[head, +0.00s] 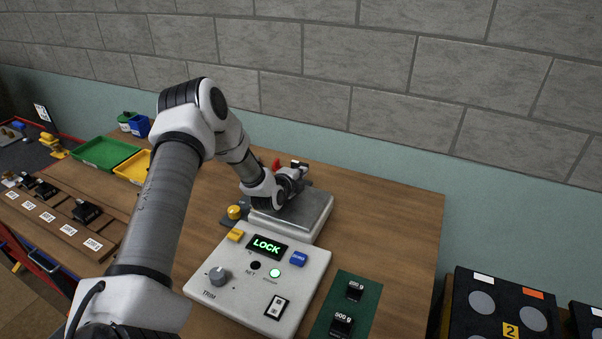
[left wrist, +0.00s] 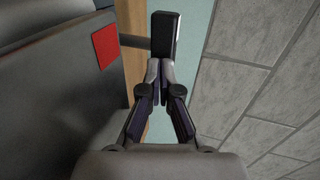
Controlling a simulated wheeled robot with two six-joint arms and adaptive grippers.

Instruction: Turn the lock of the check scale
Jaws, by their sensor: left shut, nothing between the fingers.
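The check scale has a grey metal pan (head: 306,210) on a pale body, with a console (head: 235,290) in front whose display (head: 267,246) reads LOCK in green. My left gripper (head: 297,174) is at the far side of the pan, its fingers largely hidden by its wrist. In the left wrist view its fingers (left wrist: 162,72) are shut and empty. Their tips are at the lower end of a black lever (left wrist: 164,35) on a short shaft from the scale's side; I cannot tell whether they touch. A red square (left wrist: 106,48) marks the scale beside the shaft. My right gripper is out of view.
Black weights (head: 355,291) stand on a green mat right of the console. Green (head: 105,152) and yellow (head: 134,167) trays and a wooden weight rack (head: 60,220) are at left. A brick wall (head: 340,55) rises behind the table.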

